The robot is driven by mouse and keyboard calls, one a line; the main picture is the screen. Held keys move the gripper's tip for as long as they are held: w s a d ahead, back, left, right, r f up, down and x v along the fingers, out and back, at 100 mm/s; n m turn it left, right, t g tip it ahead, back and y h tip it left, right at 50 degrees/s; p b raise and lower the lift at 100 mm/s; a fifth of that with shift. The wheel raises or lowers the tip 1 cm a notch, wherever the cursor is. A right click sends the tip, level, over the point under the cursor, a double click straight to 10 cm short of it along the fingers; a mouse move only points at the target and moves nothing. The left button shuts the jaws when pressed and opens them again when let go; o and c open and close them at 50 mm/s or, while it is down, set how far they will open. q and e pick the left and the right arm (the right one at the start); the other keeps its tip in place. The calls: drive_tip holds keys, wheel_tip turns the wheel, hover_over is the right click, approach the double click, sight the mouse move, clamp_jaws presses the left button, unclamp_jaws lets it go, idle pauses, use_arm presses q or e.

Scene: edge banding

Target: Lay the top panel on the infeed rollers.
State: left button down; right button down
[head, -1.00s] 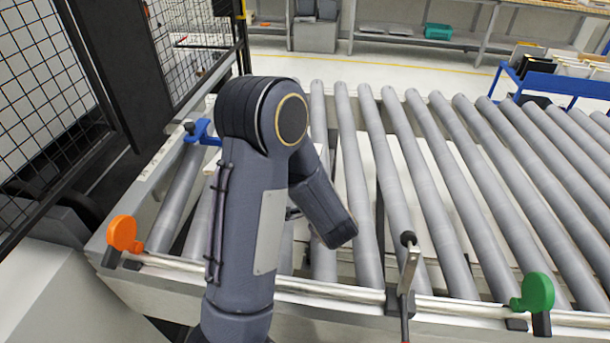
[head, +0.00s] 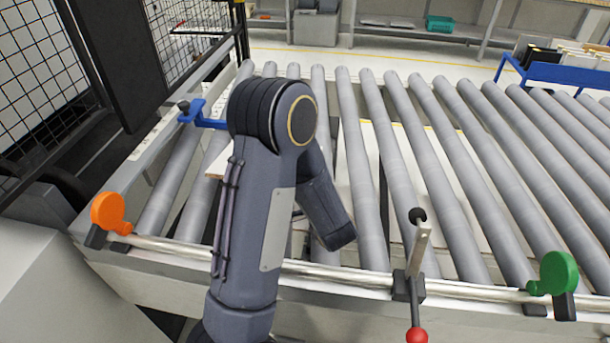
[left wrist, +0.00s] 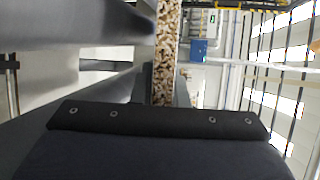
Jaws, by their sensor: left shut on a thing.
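The top panel shows in the left wrist view as a strip of speckled chipboard edge (left wrist: 167,50). My left gripper (left wrist: 164,97) is shut on it, with the dark fingers on either side of the edge. In the head view my left arm stands in front of the panel, and only a pale corner with a brown edge (head: 216,166) shows left of the arm, over the rollers. I cannot tell whether it touches them. The infeed rollers (head: 360,185) are grey and run away from me. The left gripper is hidden in the head view. My right gripper is not seen.
An orange disc (head: 108,212) and a green disc (head: 560,272) sit on the front rail, with an upright lever (head: 418,248) between them. A blue bracket (head: 200,115) is at the left rail. A mesh fence (head: 40,70) stands left. The rollers to the right are clear.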

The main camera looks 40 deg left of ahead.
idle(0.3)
use_arm(q)
drive_tip(key=c, duration=1.3)
unclamp_jaws()
drive_tip(key=shift+f, duration=0.1)
drive_tip(key=shift+c, duration=0.2)
drive_tip(key=o, duration=0.9)
drive_tip(key=shift+o, duration=0.2)
